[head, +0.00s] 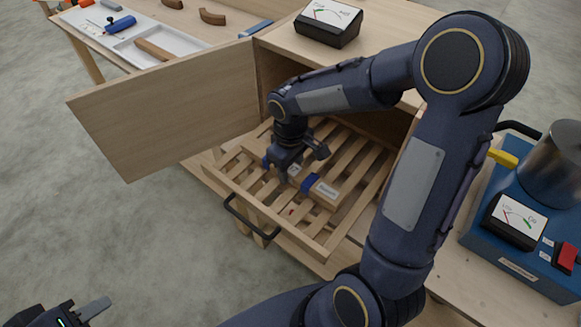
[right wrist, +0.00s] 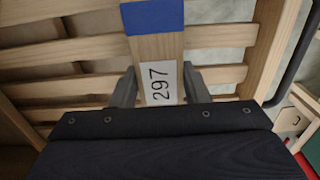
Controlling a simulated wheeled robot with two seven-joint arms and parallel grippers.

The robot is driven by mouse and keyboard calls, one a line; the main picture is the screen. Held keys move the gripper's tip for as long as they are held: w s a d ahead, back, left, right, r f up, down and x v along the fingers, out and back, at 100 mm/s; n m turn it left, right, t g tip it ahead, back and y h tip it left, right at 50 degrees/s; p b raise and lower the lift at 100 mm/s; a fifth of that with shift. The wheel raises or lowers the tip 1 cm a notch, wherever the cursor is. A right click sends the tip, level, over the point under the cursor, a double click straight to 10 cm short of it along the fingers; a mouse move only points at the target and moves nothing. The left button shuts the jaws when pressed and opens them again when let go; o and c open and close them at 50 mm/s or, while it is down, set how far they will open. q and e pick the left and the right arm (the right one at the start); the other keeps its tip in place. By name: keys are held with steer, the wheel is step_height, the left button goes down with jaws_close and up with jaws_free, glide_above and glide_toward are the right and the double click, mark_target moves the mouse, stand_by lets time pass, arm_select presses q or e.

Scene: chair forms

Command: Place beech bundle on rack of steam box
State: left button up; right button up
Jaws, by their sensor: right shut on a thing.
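The beech bundle (head: 326,192) is a pale wooden piece with blue bands and a white label. In the right wrist view the bundle (right wrist: 158,50) shows a blue band and the number 297. It lies over the slatted rack (head: 268,229), which is pulled out of the steam box (head: 281,45); whether it touches the slats I cannot tell. My right gripper (head: 288,172) is shut on the bundle, with one finger on each side of it in the right wrist view (right wrist: 159,88). My left gripper (head: 88,312) is partly in view at the lower left, away from the rack.
The box's door (head: 165,112) stands open to the left. A black gauge (head: 329,22) sits on top of the box. A blue steam unit (head: 525,235) with a metal pot (head: 553,165) stands at the right. A white tray (head: 130,38) lies at the back left.

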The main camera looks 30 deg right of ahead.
mark_target(291, 167)
steer(key=shift+f, duration=0.25)
steer(key=shift+f, duration=0.15)
steer(key=o, duration=1.2)
steer(key=shift+c, duration=0.2)
step_height(291, 167, up, 8)
steer(key=shift+f, duration=0.25)
steer(key=s+a+r+m+t+y, duration=0.1)
steer(key=s+r+m+t+y, duration=0.1)
steer(key=s, duration=0.6)
steer(key=s+a+r+m+t+y, duration=0.1)
steer(key=s+a+m+t, duration=0.1)
steer(key=s, duration=0.6)
steer(key=shift+s+r+m+t+y, duration=0.35)
steer(key=shift+m+t, duration=0.45)
steer(key=shift+m, duration=0.4)
